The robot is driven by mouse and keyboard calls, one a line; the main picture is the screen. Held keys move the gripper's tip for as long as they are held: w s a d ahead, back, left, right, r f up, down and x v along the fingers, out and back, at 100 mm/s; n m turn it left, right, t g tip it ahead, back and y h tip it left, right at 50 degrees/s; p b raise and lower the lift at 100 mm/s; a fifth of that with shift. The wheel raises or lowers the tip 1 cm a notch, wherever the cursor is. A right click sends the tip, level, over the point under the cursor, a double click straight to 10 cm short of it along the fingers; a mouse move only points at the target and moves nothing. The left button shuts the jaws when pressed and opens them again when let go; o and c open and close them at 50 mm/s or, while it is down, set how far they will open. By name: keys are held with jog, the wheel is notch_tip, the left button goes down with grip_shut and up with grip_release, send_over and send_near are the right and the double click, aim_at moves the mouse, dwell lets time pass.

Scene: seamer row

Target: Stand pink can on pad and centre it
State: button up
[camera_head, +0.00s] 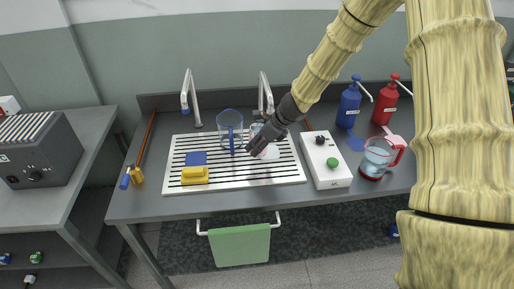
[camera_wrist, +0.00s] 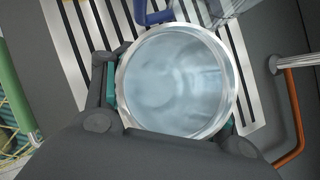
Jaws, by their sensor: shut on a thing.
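My gripper (camera_head: 262,145) is low over the striped draining board (camera_head: 234,184). It is shut on a can (camera_wrist: 178,82), which fills the middle of the wrist view. That view shows its round silver rim and a pale blue-grey inner face, with teal finger pads on two sides. In the head view a small pale pink patch of the can (camera_head: 270,152) shows beside the fingers; the rest is hidden behind them. I cannot tell whether the can touches the board. No pad stands out clearly in either view.
A clear jug with a blue handle (camera_head: 230,124) stands close behind the gripper. A white box with a green button (camera_head: 326,160), a red-handled jug (camera_head: 379,156) and two pump bottles stand right. Taps rise behind.

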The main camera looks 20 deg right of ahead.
jog(key=shift+w, duration=0.35)
jog(key=shift+w+f, duration=0.1)
jog(key=shift+f, duration=1.65)
jog(key=shift+f, duration=0.1)
jog(key=o, duration=1.4)
jog(key=shift+c, duration=0.2)
